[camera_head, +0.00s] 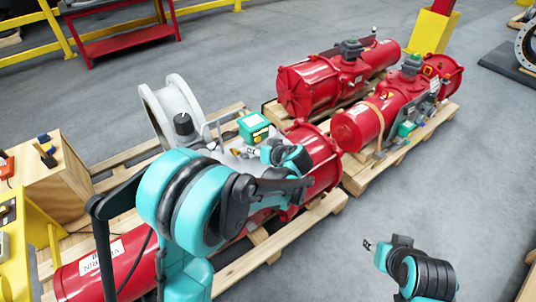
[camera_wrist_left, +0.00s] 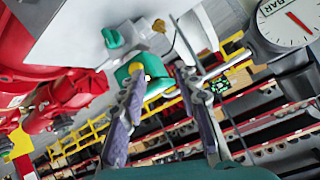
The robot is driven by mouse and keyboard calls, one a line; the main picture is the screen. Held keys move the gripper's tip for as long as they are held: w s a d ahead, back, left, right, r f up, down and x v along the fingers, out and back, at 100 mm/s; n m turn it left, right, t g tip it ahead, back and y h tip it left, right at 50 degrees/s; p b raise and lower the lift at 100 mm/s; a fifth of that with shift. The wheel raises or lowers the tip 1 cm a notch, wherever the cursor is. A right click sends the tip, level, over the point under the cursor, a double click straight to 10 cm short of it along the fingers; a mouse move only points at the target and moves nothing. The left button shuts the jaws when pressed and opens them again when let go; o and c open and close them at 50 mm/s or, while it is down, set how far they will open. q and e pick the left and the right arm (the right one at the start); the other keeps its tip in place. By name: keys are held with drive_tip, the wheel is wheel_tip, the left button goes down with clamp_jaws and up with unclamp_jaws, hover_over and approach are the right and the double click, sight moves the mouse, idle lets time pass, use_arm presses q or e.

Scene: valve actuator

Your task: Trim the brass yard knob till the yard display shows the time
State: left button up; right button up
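A teal box (camera_head: 254,127) with a yellow-and-dark face stands on the grey plate of the near red actuator (camera_head: 322,160). My left gripper (camera_head: 258,151) is close in front of this box, partly hidden by my own arm. In the left wrist view its two fingers (camera_wrist_left: 160,78) are spread with a gap between them, so it is open and empty. A small brass-coloured knob (camera_wrist_left: 158,25) shows beyond the fingertips, apart from them. A yellow round part (camera_wrist_left: 137,69) on a teal body is by the left finger.
A round BAR gauge (camera_wrist_left: 290,22) is at upper right in the wrist view, and a teal knob (camera_wrist_left: 112,38) at upper left. A black knob (camera_head: 184,124) stands left of the box. Two other red actuators (camera_head: 315,86) lie on pallets behind.

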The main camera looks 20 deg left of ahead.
use_arm(q)
drive_tip(key=w+d+f+n+t+y, duration=0.1)
drive_tip(key=d+f+y, duration=0.1)
drive_tip(key=f, duration=0.2)
drive_tip(key=w+d+f+n+t+y, duration=0.1)
drive_tip(key=w+d+f+n, duration=0.1)
drive_tip(key=f, duration=0.2)
drive_tip(key=w+d+f+n+t+y, duration=0.1)
drive_tip(key=w+d+f+y, duration=0.1)
drive_tip(key=f, duration=0.3)
drive_tip(key=shift+w+d+n+t+y+p, duration=0.2)
drive_tip(key=shift+w+n+t+y+p, duration=0.1)
drive_tip(key=shift+n+p, duration=0.1)
drive_tip(key=shift+a+f, duration=0.1)
drive_tip(key=b+x, duration=0.2)
drive_tip(key=x, duration=0.4)
drive_tip(key=shift+a, duration=0.1)
drive_tip(key=shift+w+a, duration=0.45)
clamp_jaws()
